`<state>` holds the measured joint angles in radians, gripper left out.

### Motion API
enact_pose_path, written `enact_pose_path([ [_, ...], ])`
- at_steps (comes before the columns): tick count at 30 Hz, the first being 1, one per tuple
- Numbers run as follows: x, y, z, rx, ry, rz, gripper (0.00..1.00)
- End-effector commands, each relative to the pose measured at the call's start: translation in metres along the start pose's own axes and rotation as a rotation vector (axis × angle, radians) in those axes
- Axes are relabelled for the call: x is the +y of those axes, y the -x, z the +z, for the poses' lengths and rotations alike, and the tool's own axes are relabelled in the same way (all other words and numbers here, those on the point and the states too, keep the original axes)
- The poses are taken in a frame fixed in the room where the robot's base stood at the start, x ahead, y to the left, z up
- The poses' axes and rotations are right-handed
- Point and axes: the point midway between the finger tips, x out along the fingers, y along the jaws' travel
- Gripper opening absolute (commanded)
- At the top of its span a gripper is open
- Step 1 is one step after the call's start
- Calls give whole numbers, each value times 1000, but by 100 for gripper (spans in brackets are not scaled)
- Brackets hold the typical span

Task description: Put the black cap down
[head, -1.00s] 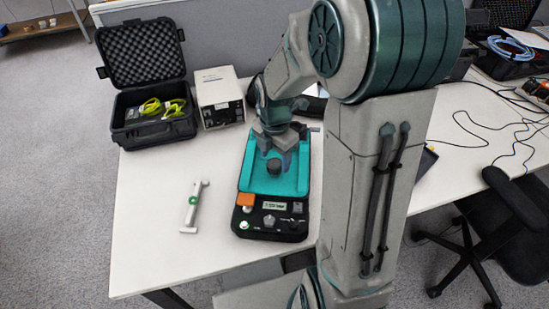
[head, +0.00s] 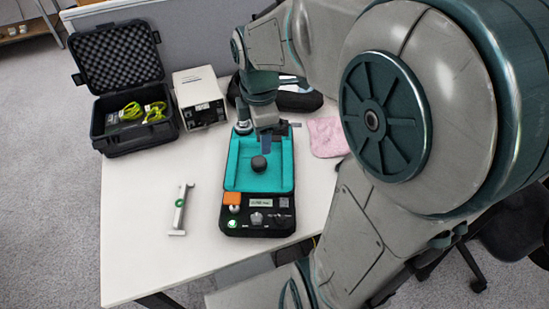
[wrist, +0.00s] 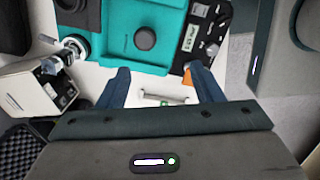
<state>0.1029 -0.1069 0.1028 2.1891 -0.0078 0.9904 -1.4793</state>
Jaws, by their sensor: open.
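The black cap (head: 259,164) stands upright on the teal tray (head: 236,178) of a black calibration device, near the tray's middle. It also shows in the wrist view (wrist: 145,38), clear of both fingers. My gripper (head: 267,148) is open and empty, at the back of the tray beyond the cap. In the wrist view the two blue fingers of my gripper (wrist: 160,85) are spread wide with nothing between them.
The device's front panel (head: 257,221) has knobs and a small display. A metal cylinder (head: 243,118) stands at its back left. A white handled tool (head: 181,209) lies left. A beige box (head: 200,98), open black case (head: 134,125) and pink cloth (head: 327,137) surround it.

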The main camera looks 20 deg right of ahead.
Motion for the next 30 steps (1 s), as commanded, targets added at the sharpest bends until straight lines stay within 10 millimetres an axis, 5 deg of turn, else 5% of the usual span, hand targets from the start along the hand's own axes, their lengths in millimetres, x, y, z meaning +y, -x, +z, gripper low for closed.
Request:
enact_pose_path([
  [18, -88, 8, 7, 119, -1310, 115, 60],
  [30, -99, 6, 7, 153, -1505, 114, 60],
])
